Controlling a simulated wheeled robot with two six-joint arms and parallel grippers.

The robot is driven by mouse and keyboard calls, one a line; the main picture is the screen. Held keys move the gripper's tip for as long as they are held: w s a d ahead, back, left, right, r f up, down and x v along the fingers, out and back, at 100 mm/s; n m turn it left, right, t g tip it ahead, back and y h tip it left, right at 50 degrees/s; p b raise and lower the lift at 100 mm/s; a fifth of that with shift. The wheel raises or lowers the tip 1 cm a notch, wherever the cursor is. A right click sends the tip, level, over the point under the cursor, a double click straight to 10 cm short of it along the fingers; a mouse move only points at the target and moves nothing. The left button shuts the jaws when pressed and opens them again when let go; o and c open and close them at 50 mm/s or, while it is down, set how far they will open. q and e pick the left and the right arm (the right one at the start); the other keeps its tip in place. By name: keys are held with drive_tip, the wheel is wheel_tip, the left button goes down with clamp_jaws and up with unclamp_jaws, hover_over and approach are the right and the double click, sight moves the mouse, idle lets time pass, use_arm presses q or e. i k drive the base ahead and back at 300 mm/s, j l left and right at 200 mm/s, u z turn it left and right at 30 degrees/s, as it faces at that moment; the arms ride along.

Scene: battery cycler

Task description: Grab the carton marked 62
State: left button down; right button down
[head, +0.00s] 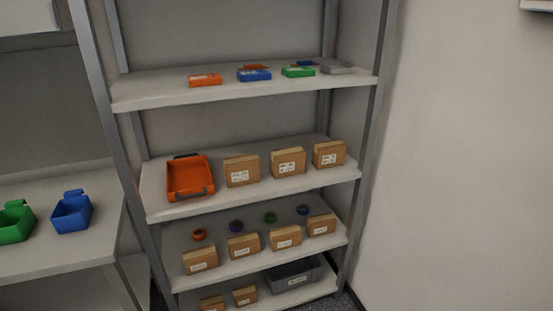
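Several small brown cartons with white labels stand on the shelving unit in the head view. Three are on the second shelf: a left one (242,171), a middle one (288,163) and a right one (329,154). Several more stand along the third shelf, among them the leftmost (200,260) and the rightmost (321,225). Two more cartons (212,304) (245,295) are on the lowest visible shelf. The label print is too small to read, so I cannot tell which carton is marked 62. Neither of my grippers is in view.
An orange tray (190,178) sits left of the cartons on the second shelf. Coloured rings, such as a green one (270,218), lie behind the third-shelf cartons. A grey bin (292,276) is at lower right. Blue (72,213) and green (15,222) bins stand on a left bench.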

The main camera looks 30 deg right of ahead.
sight(288, 161)
drive_tip(key=i+l+z, duration=0.2)
drive_tip(key=i+l, duration=0.15)
drive_tip(key=i+l+z, duration=0.15)
drive_tip(key=i, duration=0.3)
drive_tip(key=l, duration=0.1)
